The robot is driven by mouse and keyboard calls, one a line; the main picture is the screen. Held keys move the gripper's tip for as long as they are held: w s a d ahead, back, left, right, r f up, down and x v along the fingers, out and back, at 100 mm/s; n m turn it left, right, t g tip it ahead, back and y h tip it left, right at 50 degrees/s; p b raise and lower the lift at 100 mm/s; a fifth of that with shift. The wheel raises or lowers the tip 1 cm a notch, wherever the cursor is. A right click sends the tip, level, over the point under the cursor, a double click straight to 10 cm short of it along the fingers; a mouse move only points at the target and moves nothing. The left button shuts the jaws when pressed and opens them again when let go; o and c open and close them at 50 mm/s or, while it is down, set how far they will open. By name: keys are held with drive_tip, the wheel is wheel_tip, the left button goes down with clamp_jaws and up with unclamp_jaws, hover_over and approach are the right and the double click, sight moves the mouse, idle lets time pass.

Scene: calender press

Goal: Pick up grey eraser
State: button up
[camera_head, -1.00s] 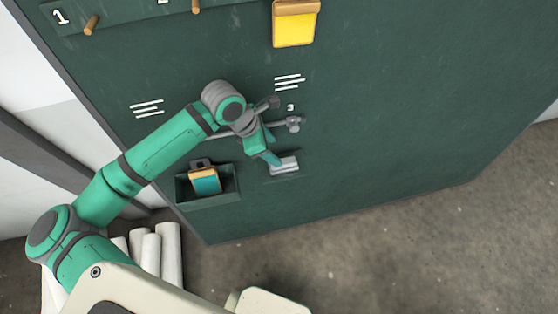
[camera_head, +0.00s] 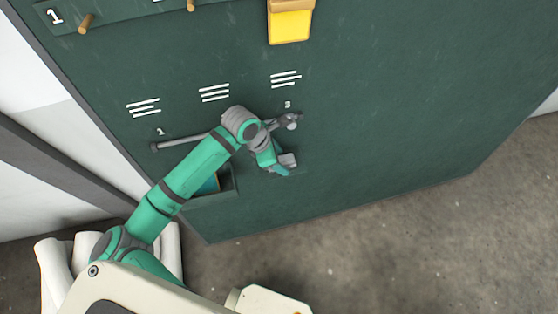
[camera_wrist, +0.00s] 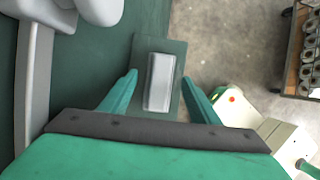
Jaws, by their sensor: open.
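The grey eraser (camera_wrist: 159,82) is a small light-grey block on a dark green ledge (camera_wrist: 176,47) that juts from the green board. In the wrist view my gripper (camera_wrist: 160,84) is open, with one green finger on each side of the eraser and gaps between fingers and block. In the head view my gripper (camera_head: 279,168) is at the ledge, and the grey eraser (camera_head: 289,160) shows only partly behind it. I cannot tell whether a finger touches the ledge.
A grey bar (camera_head: 180,143) with a bracket runs along the board just above the ledge. A green bin (camera_head: 226,186) with a teal thing is left of the gripper, partly behind my arm. A yellow pad (camera_head: 290,25) hangs above. A cart (camera_wrist: 303,50) stands at right in the wrist view.

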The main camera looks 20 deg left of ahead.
drive_tip(key=shift+d+f, duration=0.15)
drive_tip(key=shift+f, duration=0.15)
drive_tip(key=shift+w, duration=0.1)
drive_tip(key=c, duration=1.2)
drive_tip(key=shift+o, duration=0.2)
drive_tip(key=shift+r, duration=0.1)
drive_tip(key=shift+r, duration=0.75)
drive_tip(key=s+d+r, duration=0.2)
drive_tip(key=s+r, duration=0.9)
drive_tip(key=s, duration=0.2)
drive_tip(key=shift+s+d+r, duration=0.15)
drive_tip(key=shift+s+d, duration=0.15)
drive_tip(key=shift+s, duration=0.1)
